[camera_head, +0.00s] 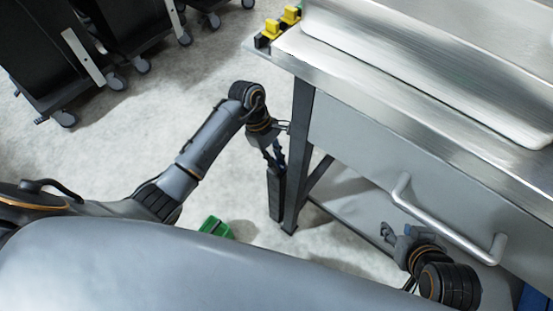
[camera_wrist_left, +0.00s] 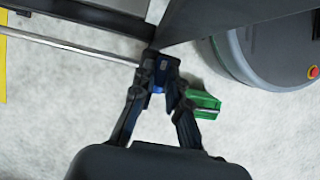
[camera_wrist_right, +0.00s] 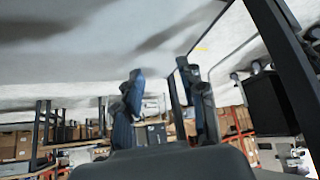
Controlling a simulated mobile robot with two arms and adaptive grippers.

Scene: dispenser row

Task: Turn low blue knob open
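My left gripper (camera_head: 275,153) is low beside the front leg of the metal table. In the left wrist view its fingertips (camera_wrist_left: 162,72) are close together, with a small bright blue patch (camera_wrist_left: 158,88) between them. I cannot tell whether this patch is the low blue knob or part of a finger, or whether the fingers grip anything. No blue knob shows clearly in the head view. My right gripper (camera_head: 396,238) is below the table's front handle. In the right wrist view its two fingers (camera_wrist_right: 167,100) are well apart with nothing between them.
The steel table (camera_head: 420,130) has a front bar handle (camera_head: 450,225) near my right gripper. Yellow pieces (camera_head: 280,25) sit at the table's corner. A green object (camera_head: 215,228) is low near my body. Black wheeled carts (camera_head: 50,60) stand at upper left, with clear floor between.

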